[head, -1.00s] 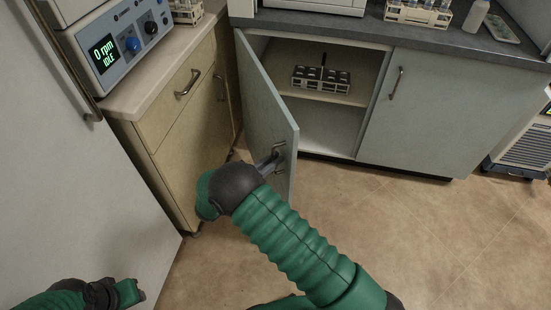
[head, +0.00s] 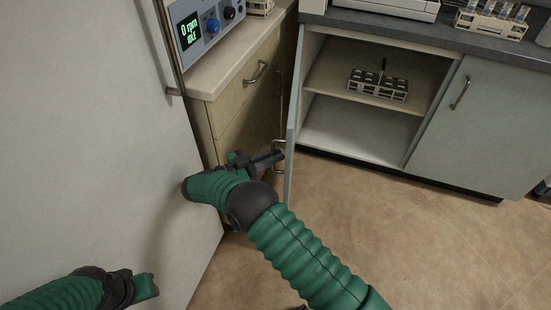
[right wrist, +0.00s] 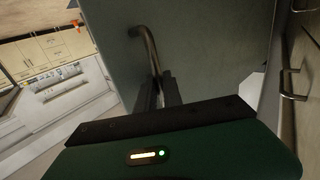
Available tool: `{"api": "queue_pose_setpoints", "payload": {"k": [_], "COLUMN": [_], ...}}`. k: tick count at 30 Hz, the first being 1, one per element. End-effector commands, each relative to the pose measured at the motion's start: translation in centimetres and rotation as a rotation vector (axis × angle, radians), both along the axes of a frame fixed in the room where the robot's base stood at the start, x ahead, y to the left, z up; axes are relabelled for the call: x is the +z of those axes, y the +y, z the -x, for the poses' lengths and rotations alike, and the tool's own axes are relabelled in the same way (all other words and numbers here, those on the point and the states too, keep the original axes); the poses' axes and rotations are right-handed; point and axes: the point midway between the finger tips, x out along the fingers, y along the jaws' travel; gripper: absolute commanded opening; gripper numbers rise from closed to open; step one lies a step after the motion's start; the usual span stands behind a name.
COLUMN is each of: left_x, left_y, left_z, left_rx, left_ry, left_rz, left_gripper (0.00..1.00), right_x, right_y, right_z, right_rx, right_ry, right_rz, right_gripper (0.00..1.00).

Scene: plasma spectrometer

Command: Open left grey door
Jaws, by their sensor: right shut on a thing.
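The left grey door (head: 293,120) stands swung wide open, seen nearly edge-on in the head view. Its cabinet shows an open interior with a shelf. My right gripper (head: 279,157) is at the door's handle side. In the right wrist view, the fingers of my right gripper (right wrist: 160,92) are shut on the curved metal handle (right wrist: 148,48), with the door's grey face (right wrist: 205,45) behind. My left gripper (head: 145,287) is at the lower left of the head view, away from the door; its fingers are not clear.
A beige drawer cabinet (head: 235,125) stands close to the left of the door. A large white panel (head: 110,140) fills the left side. A tube rack (head: 378,86) sits on the cabinet shelf. The right grey door (head: 475,130) is closed. Floor (head: 390,235) is clear at the right.

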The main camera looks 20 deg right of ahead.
Motion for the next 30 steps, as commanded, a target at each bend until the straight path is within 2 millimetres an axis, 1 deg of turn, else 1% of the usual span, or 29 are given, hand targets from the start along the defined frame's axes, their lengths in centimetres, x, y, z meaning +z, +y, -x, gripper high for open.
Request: {"api": "queue_pose_setpoints", "payload": {"k": [8, 9, 10, 19, 20, 23, 26, 30], "left_x": [0.0, 0.0, 0.0, 0.1, 0.2, 1.1, 2.6, 4.0], "left_y": [0.0, 0.0, 0.0, 0.0, 0.0, 0.0, 0.0, 0.0], "left_z": [0.0, 0.0, 0.0, 0.0, 0.0, 0.0, 0.0, 0.0], "left_rx": [0.000, 0.000, 0.000, 0.000, 0.000, 0.000, 0.000, 0.000], "left_ry": [0.000, 0.000, 0.000, 0.000, 0.000, 0.000, 0.000, 0.000], "left_rz": [0.000, 0.000, 0.000, 0.000, 0.000, 0.000, 0.000, 0.000], "left_gripper": [0.34, 0.34, 0.34, 0.34, 0.34, 0.34, 0.34, 0.34], "right_x": [0.0, 0.0, 0.0, 0.1, 0.3, 1.8, 4.3, 4.4], "right_y": [0.1, 0.1, 0.1, 0.1, 0.1, 0.1, 0.2, 1.8], "right_z": [0.0, 0.0, 0.0, 0.0, 0.0, -0.1, -0.1, 4.0], "right_rx": [0.001, 0.001, 0.001, 0.001, 0.001, 0.000, 0.000, 0.002], "right_ry": [0.002, 0.002, 0.002, 0.000, 0.000, -0.001, 0.000, 0.011], "right_rz": [0.000, 0.000, 0.000, 0.001, 0.001, 0.001, 0.000, 0.002], "right_gripper": [0.00, 0.15, 0.19, 0.19, 0.19, 0.19, 0.19, 0.19]}}
